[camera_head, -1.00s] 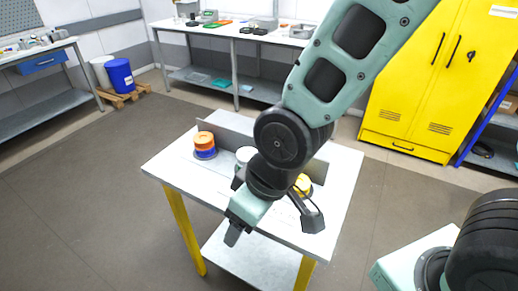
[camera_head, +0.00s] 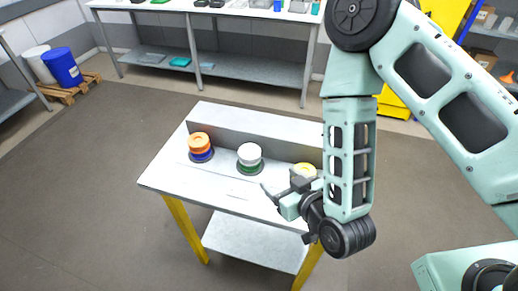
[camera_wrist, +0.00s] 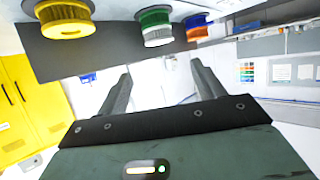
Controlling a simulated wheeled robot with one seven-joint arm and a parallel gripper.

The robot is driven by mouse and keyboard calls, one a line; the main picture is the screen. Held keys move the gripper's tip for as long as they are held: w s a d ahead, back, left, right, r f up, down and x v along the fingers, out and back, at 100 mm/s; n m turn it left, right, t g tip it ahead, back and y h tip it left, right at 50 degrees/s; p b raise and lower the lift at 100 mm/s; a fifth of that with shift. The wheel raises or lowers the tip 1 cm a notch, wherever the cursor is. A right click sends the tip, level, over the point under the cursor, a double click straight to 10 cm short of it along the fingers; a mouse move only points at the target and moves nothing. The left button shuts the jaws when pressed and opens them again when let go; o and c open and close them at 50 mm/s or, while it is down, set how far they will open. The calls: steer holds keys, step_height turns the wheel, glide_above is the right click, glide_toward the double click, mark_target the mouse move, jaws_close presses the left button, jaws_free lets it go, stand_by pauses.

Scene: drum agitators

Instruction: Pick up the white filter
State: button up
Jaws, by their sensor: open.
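The white filter (camera_head: 249,151) is a short round piece on top of a green one (camera_head: 248,168), in the middle of the row on the small table (camera_head: 180,182). In the wrist view, which looks upside down, the white filter (camera_wrist: 158,38) is near the top edge, below the green band. My gripper (camera_head: 278,182) is open and empty, to the right of and in front of the white filter, apart from it. In the wrist view, the gap between my fingers (camera_wrist: 162,80) holds nothing.
An orange piece (camera_head: 199,139) on a blue one (camera_head: 201,155) stands to the left. A yellow piece (camera_head: 305,169) stands to the right, partly hidden by my arm. A low grey panel (camera_head: 255,133) runs behind the row. The tabletop in front is clear.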

mark_target(255, 159)
steer(key=b+x, duration=1.1)
steer(key=shift+d+r, duration=0.1)
steer(key=shift+p+x, duration=1.3)
steer(key=shift+x, duration=1.95)
steer(key=shift+d, duration=0.15)
steer(key=shift+c, duration=0.3)
steer(key=c, duration=0.6)
